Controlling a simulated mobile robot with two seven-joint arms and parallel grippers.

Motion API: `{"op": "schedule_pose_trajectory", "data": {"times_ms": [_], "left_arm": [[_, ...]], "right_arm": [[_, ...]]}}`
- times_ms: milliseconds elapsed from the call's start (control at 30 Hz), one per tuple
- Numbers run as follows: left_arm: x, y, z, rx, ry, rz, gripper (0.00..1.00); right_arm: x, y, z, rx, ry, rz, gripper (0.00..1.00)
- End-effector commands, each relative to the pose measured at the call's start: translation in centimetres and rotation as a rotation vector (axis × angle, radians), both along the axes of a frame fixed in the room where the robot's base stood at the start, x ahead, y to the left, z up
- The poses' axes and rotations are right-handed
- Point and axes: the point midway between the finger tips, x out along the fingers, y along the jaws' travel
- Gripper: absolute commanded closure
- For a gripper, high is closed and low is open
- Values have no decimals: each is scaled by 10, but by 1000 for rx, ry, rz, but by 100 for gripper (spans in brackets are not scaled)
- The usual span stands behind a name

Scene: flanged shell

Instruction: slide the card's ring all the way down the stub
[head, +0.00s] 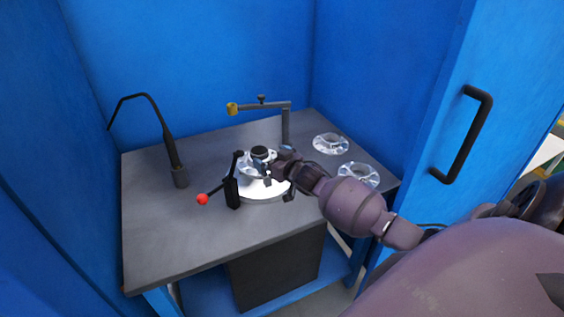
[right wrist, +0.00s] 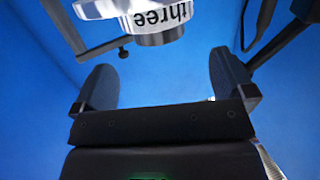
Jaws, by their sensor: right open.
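My right gripper (head: 270,170) is at the round white plate (head: 265,193) on the grey table. Its two fingers are spread in the right wrist view (right wrist: 163,85), with nothing between them. Beyond them, at the top of that view, is a white curved piece (right wrist: 160,14) printed "three", beside a short dark cylinder (right wrist: 155,38). A dark round cap (head: 260,152) on a clear flanged piece (head: 250,166) stands beside the gripper in the head view. I cannot make out which part is the card's ring or the stub. My left gripper is not in view.
Two clear flanged pieces (head: 331,143) (head: 360,174) lie on the right of the table. A gooseneck (head: 172,150) is left; a yellow-tipped arm (head: 260,105) is behind. Blue walls enclose the table.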

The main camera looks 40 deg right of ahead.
Motion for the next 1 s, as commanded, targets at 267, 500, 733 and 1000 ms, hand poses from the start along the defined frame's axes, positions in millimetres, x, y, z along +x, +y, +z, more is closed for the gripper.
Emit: {"op": "schedule_pose_trajectory", "data": {"times_ms": [267, 500, 733, 1000], "left_arm": [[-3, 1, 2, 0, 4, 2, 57], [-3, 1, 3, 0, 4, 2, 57], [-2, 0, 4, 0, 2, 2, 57], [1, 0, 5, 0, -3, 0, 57]], "right_arm": [[-39, 0, 7, -1, -3, 1, 0], [-51, 1, 10, -1, -4, 1, 0], [-51, 0, 10, -1, -4, 1, 0], [-51, 0, 10, -1, -4, 1, 0]]}}
